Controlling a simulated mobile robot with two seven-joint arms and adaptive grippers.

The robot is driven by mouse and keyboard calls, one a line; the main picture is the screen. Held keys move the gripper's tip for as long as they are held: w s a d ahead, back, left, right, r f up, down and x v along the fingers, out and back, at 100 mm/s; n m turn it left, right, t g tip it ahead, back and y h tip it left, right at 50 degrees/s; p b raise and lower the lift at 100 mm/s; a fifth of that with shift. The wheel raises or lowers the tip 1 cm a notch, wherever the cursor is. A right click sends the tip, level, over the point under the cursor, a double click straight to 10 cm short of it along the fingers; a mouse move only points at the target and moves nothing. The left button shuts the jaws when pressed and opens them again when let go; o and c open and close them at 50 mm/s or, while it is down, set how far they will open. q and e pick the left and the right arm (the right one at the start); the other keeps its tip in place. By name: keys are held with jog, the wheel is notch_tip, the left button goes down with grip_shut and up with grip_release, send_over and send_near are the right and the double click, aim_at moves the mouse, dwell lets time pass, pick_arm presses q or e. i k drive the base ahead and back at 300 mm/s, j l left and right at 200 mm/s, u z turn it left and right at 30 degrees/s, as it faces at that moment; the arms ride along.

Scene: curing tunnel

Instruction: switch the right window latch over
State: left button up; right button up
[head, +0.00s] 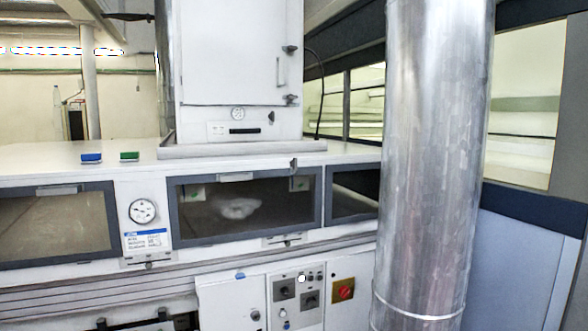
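The tunnel front has a row of dark-framed windows. The middle window (246,208) shows whole, and the right window (352,205) is partly hidden behind the metal duct. A small dark latch-like piece (287,243) sits on a plate under the middle window's lower right edge. A similar piece (149,264) sits below the gauge, between the left and middle windows. Another small dark knob (294,163) is above the middle window's right end. I cannot tell which is the right window latch or how it is set. Neither of my grippers is in view.
A thick shiny duct (425,150) stands in front on the right and blocks part of the tunnel. A control panel (297,297) with knobs and a red switch (343,290) are below. A pressure gauge (143,211) is left of the middle window.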

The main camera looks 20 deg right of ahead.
aim_at(293, 164)
jog(key=i+j+z, duration=0.2)
jog(key=i, duration=0.3)
jog(key=i+j+z, duration=0.2)
jog(key=i+j, duration=0.15)
jog(key=i, duration=0.15)
